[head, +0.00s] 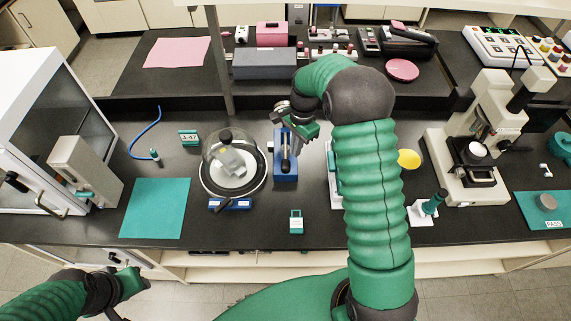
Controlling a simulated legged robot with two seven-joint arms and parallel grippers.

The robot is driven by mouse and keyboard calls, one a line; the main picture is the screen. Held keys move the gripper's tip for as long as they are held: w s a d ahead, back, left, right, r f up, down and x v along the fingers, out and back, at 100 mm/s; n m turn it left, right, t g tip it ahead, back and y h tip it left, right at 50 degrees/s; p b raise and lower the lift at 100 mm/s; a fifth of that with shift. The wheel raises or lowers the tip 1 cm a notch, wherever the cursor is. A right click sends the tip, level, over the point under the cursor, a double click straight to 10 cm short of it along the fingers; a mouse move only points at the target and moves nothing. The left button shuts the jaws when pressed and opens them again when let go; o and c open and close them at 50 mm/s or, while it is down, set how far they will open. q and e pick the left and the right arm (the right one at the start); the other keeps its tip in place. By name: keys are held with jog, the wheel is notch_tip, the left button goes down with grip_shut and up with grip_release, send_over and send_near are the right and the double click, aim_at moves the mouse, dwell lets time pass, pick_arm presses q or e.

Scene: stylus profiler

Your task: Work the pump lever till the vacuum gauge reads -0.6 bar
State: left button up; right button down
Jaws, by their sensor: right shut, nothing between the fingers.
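The blue hand pump (286,170) stands on the black bench, right of the vacuum chamber (230,160), a clear dome on a round base. A dark lever (285,152) runs along the pump's top. My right gripper (297,150) is shut and empty at the pump's upper right, close beside the lever; I cannot tell whether they touch. A small round part, perhaps the gauge (282,107), shows behind the gripper; its reading cannot be made out. My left gripper (128,283) is low at the left, off the bench's front edge, far from the pump; its fingers are unclear.
A teal mat (155,208) lies left of the chamber. My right arm hides part of the bench right of the pump. A microscope-like instrument (475,150) stands further right. A post (219,60) rises behind the chamber.

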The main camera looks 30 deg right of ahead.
notch_tip(320, 180, up, 12)
jog(key=d+b, duration=0.1)
jog(key=b, duration=0.1)
jog(key=shift+d+r, duration=0.15)
jog(key=shift+r, duration=0.1)
jog(key=shift+w+f, duration=0.1)
dwell(0.3)
